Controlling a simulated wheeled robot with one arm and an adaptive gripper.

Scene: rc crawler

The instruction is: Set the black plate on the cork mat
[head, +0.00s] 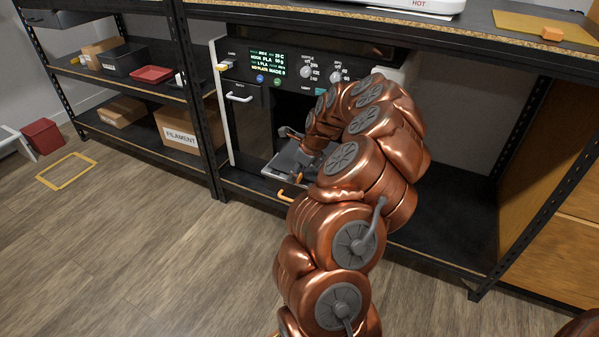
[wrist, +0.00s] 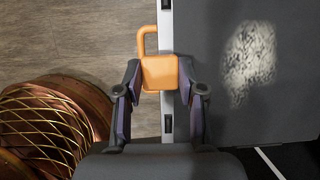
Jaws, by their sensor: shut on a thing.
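My gripper (wrist: 160,75) is shut on an orange handle (wrist: 158,73) with a loop on its left, in the wrist view. The handle overlaps a pale slotted strip. A dark flat surface (wrist: 215,115) with a pale speckled patch lies right of the strip. It looks like the black plate, but I cannot tell how it joins the handle. In the head view the gripper is low at the machine's front opening, partly hidden by my arm, and the orange handle (head: 285,197) shows below it. The tan cork mat (head: 520,24) lies on the bench top at the upper right.
An orange block (head: 552,34) sits on the mat's right part. The machine (head: 245,125) stands under the bench, its door handle at the left. Shelves with boxes and a red tray (head: 152,74) are at left.

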